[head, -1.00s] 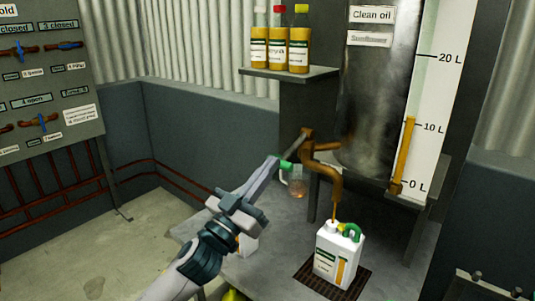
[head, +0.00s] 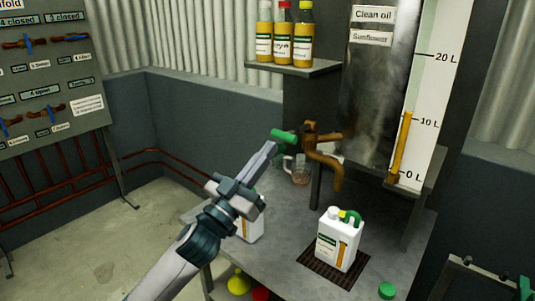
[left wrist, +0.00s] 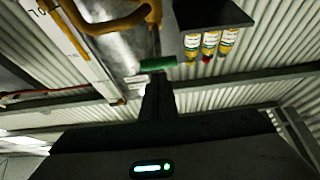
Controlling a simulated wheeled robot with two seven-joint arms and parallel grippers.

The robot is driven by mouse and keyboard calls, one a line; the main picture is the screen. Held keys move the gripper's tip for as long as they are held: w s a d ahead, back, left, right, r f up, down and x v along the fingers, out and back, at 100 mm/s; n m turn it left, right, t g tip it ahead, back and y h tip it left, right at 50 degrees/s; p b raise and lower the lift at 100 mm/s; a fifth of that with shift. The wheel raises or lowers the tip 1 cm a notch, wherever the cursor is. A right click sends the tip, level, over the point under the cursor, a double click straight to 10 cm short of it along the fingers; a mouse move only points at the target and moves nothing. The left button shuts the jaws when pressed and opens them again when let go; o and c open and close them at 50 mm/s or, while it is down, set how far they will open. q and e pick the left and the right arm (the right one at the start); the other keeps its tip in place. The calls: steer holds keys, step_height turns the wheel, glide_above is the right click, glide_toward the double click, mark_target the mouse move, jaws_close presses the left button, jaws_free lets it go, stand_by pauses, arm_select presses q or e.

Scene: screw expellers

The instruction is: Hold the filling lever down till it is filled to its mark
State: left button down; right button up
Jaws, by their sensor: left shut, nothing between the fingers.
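The brown tap (head: 325,157) on the clean oil tank (head: 372,95) has a green-gripped filling lever (head: 284,135), which stands raised. No oil stream shows under the spout. A white jug (head: 326,245) with a green handle stands upright on the dark grate below; its side strip shows amber, but its mark is too small to read. My left gripper (head: 271,148) is shut and empty, its tip just below the lever's green grip. In the left wrist view the green grip (left wrist: 158,64) lies just beyond the fingertips (left wrist: 156,80); contact is unclear. My right gripper is not in view.
The tank's level gauge (head: 427,85) reads a little above 10 L. A glass mug (head: 300,172) stands behind the tap, and another white container (head: 250,229) is partly behind my arm. Several bottles stand on the shelf (head: 300,67). A green cap (head: 387,290) lies at the table's front right.

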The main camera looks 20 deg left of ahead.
arm_select(q)
steer(key=b+v, duration=0.1)
steer(key=v, duration=0.8)
steer(key=shift+a+b, duration=0.15)
steer(key=shift+b, duration=0.2)
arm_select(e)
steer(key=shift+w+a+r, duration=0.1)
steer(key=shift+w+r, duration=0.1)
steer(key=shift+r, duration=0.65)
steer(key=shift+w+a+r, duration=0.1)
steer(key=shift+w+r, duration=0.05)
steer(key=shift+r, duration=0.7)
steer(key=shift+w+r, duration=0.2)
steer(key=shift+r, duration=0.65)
arm_select(q)
steer(key=shift+s, duration=0.1)
